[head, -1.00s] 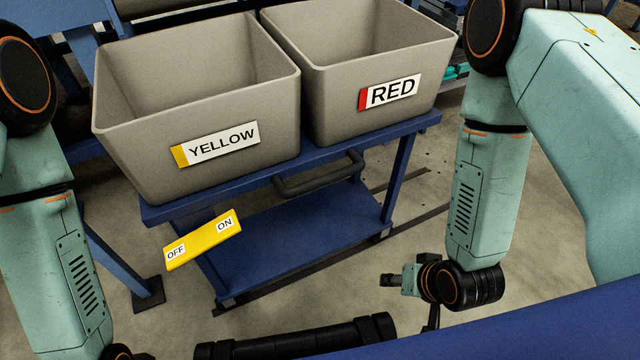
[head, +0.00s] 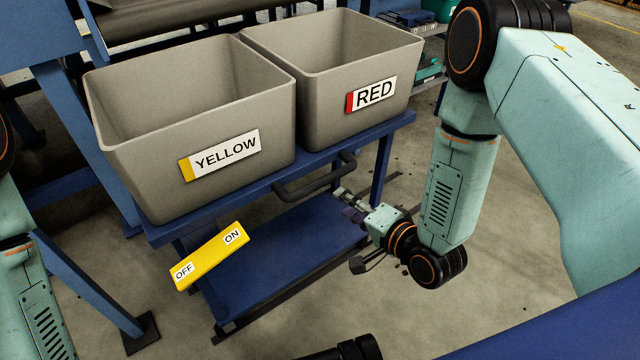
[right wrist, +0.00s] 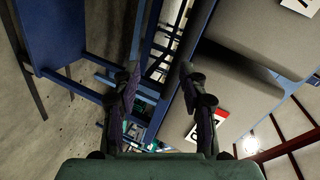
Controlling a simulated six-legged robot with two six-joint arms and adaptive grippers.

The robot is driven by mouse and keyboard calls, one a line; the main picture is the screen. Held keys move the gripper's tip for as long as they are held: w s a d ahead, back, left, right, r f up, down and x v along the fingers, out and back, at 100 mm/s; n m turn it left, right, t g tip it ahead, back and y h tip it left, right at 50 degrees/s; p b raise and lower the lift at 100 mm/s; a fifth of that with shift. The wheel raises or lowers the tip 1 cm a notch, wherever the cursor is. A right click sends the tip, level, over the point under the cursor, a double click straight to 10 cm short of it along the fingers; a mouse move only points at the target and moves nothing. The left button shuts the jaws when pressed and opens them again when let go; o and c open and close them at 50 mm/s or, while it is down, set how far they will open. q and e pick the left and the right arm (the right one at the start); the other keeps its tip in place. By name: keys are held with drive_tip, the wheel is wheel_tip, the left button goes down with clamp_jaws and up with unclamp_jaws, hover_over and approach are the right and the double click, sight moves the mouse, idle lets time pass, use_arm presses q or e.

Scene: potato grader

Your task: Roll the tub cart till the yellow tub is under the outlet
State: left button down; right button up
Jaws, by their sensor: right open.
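The tub cart is a blue frame (head: 285,262) with a dark bar handle (head: 318,180) on its near side. On its top stand two grey tubs, the yellow tub (head: 130,165), labelled YELLOW, at left and the red tub (head: 325,130), labelled RED, at right. My right gripper (head: 345,202) is open and empty, just below and right of the handle's right end; I cannot tell whether it touches. In the right wrist view its fingers (right wrist: 160,78) are spread, with the red tub's label (right wrist: 218,116) beyond. My left gripper is out of view; only its arm shows at left.
A yellow OFF/ON plate (head: 210,256) shows in front of the cart's left part. A blue stand leg (head: 95,290) is on the floor left of the cart. Blue machine framing (head: 75,125) and rollers stand behind. The floor right of the cart looks clear.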

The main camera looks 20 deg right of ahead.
sight(328, 183)
drive_tip(key=w+m, duration=0.1)
drive_tip(key=w, duration=0.1)
drive_tip(key=w+a+m+b, duration=0.1)
drive_tip(key=w, duration=0.1)
drive_tip(key=w+a+t+b, duration=0.1)
drive_tip(key=w, duration=0.1)
drive_tip(key=shift+w+a+r+m+y, duration=0.15)
drive_tip(key=shift+a+r+m+y, duration=0.05)
drive_tip(key=shift+r+m+y, duration=0.2)
drive_tip(key=shift+b+x, duration=0.3)
drive_tip(key=shift+x, duration=0.6)
drive_tip(key=shift+r, duration=0.1)
clamp_jaws()
